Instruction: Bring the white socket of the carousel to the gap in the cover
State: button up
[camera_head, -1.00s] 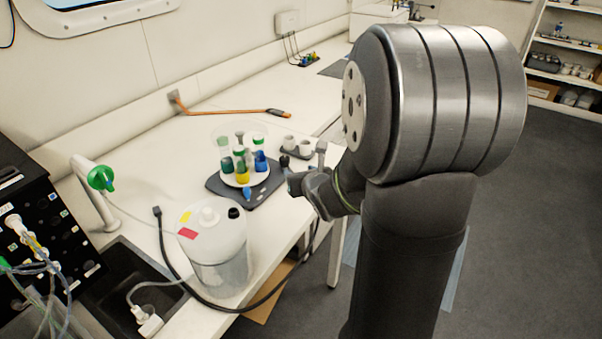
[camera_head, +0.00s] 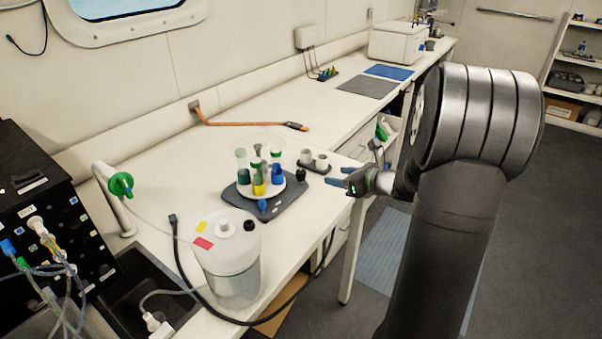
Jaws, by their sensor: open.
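The carousel (camera_head: 240,193) is a round white disc holding several upright tubes with green, yellow and blue contents. It sits on a dark grey base (camera_head: 288,190) on the bench. A clear cover (camera_head: 262,144) shows faintly above the tubes; I cannot make out its gap. I cannot tell the white socket apart from the rest of the carousel. A blue knob-like piece (camera_head: 262,206) is at the front of the base. My gripper (camera_head: 334,176), with blue fingertips, is open and empty. It is to the right of the carousel, apart from it, at the bench's front edge.
A dark holder (camera_head: 325,169) with white cups stands behind my gripper.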

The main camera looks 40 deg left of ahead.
aim_at(303, 172)
jog(key=x, duration=1.7)
jog(key=shift+f, duration=0.35)
jog(key=c, duration=1)
jog(key=shift+s, duration=0.1)
